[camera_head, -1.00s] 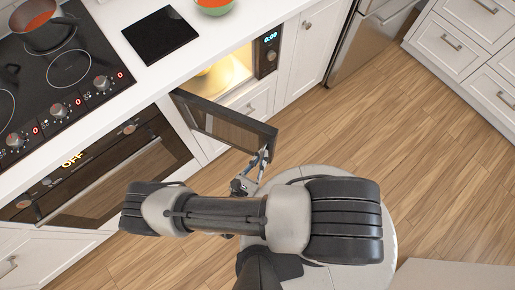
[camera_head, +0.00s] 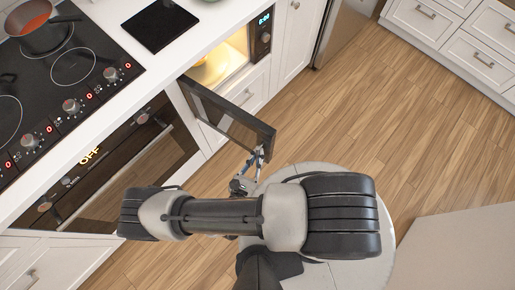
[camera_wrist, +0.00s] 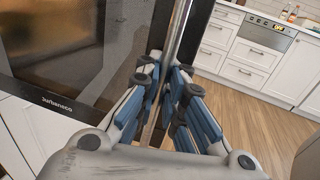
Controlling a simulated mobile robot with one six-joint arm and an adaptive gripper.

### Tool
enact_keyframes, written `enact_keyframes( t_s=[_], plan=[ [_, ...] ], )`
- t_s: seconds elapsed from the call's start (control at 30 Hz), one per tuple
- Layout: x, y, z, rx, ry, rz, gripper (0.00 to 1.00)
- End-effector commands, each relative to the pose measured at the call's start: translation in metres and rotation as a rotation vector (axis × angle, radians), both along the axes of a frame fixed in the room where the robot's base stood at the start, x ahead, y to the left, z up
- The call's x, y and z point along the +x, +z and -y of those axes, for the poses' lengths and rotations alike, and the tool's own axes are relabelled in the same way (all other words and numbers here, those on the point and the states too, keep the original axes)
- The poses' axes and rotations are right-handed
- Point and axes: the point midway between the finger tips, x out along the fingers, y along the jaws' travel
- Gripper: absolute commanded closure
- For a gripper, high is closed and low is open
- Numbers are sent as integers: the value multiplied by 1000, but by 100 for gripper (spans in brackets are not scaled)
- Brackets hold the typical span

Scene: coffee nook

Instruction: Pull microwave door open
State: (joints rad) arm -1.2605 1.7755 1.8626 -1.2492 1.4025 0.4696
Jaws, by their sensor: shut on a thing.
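The microwave door (camera_head: 224,112) stands swung well out from the lit microwave (camera_head: 221,66) under the counter. The cavity is visible, with a yellowish round plate inside. In the wrist view the dark door (camera_wrist: 75,55) fills the left side, and the bar handle (camera_wrist: 180,30) runs down between my fingers. My gripper (camera_wrist: 165,85) is shut around this handle. In the head view my gripper (camera_head: 256,160) is at the door's free edge, partly hidden by my arm.
A cooktop with a red-filled pot (camera_head: 42,38) and a built-in oven (camera_head: 120,165) are on the left. A black mat (camera_head: 160,25) lies on the counter. White drawers (camera_head: 465,45) stand at the upper right. The wooden floor (camera_head: 400,120) between is clear.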

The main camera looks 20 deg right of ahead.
Motion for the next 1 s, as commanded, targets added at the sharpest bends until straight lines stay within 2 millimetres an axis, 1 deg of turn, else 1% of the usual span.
enact_keyframes(
  t_s=[0.03, 0.2, 0.23, 0.53, 0.87, 1.0],
  plan=[
    [-2, -2, 4, -2, -9, -5, 100],
    [-2, -2, 4, -2, -9, -5, 100],
    [-2, -1, 4, -2, -9, -5, 91],
    [-1, -1, 2, 0, -5, -3, 71],
    [-1, -1, 0, 0, -2, -1, 71],
    [-8, 0, -7, 1, 2, -1, 71]
  ],
)
